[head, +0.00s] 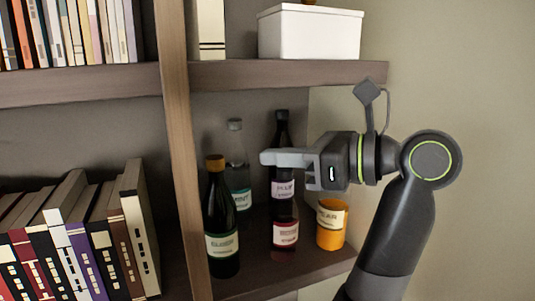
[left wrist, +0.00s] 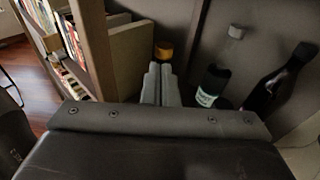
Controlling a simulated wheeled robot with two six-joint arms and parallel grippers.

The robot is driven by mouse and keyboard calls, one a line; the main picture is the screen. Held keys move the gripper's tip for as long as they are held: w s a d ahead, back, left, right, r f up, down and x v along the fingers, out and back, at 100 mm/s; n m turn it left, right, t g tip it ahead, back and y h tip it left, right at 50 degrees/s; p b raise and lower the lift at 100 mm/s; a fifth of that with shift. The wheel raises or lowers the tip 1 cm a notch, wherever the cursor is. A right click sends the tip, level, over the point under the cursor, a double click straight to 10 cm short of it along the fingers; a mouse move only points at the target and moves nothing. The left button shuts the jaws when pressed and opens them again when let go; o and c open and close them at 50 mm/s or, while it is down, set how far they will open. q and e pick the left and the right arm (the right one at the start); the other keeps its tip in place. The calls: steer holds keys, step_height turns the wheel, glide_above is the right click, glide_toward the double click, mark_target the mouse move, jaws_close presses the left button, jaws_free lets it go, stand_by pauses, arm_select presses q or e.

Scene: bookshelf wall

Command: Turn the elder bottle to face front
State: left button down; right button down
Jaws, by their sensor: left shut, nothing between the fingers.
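The elder bottle (head: 221,212) is dark green with an orange cap and stands upright at the front left of the lower shelf, beside the wooden upright. Its pale label, which seems to read "ELDER", shows towards the head camera. My left gripper (head: 264,157) reaches in from the right in the head view, at about cap height. Its fingers are shut and empty, pointing at the elder bottle, with a gap between. In the left wrist view, the shut fingers (left wrist: 160,82) point towards the orange cap (left wrist: 163,50), and hide the bottle's body. My right gripper is out of view.
A clear mint bottle (head: 237,168) stands behind the elder bottle. A dark plum bottle (head: 282,130), a red-labelled item (head: 285,234) and an orange jar (head: 330,226) stand to the right. The wooden upright (head: 176,150) and upper shelf (head: 290,74) bound the space.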

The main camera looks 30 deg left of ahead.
arm_select(q)
steer(key=p, duration=0.4)
glide_above(224, 197)
steer(key=shift+a+r, duration=0.1)
steer(key=shift+f+p, duration=0.35)
steer(key=shift+f+b, duration=0.4)
steer(key=shift+f, duration=0.05)
steer(key=shift+s+d+f, duration=0.1)
steer(key=shift+s+d, duration=0.05)
steer(key=shift+d, duration=0.1)
